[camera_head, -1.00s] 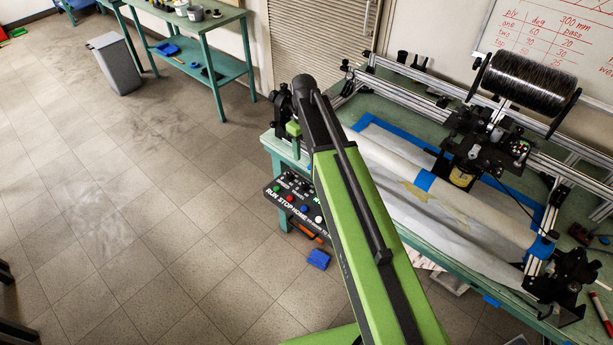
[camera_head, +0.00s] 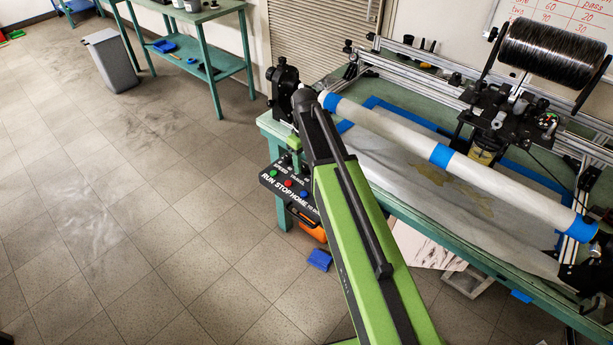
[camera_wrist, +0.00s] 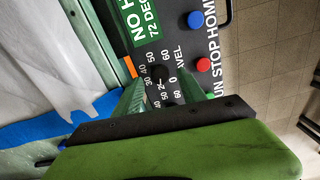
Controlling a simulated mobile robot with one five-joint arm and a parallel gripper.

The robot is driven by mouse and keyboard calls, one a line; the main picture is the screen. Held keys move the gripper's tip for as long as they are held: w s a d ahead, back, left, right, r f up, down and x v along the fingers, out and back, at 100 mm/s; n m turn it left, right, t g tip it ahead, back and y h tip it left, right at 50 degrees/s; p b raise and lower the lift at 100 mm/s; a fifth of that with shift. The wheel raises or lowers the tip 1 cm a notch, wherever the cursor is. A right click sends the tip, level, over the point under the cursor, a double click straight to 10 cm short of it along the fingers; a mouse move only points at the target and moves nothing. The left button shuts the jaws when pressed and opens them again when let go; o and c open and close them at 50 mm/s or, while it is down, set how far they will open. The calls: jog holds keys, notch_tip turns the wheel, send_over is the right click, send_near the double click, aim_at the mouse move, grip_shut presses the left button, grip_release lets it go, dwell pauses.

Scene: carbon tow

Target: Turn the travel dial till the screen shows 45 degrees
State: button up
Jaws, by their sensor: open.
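The control panel (camera_wrist: 170,35) fills the upper middle of the wrist view, turned sideways. Its screen (camera_wrist: 143,22) reads "NO H..." and "72 DE...", cut off at the picture edge. The travel dial (camera_wrist: 156,75) is a black knob ringed by numbers, beside the partly covered label "AVEL". A second dial lies just below it in that view, largely hidden by my gripper. My gripper (camera_wrist: 155,98) is open, close over the dials; its contact with either knob cannot be told.
A red button (camera_wrist: 203,64) and a blue button (camera_wrist: 195,19) sit beside the dials. A white roll with blue tape (camera_head: 400,140) lies over the bench (camera_head: 262,124). A black tow spool (camera_head: 550,52) stands behind it.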

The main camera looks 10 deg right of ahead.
jog(key=shift+f+b, duration=0.35)
jog(key=shift+f, duration=0.55)
jog(key=shift+r, duration=0.1)
jog(key=shift+c, duration=0.5)
grip_shut()
jog(key=shift+d, duration=0.15)
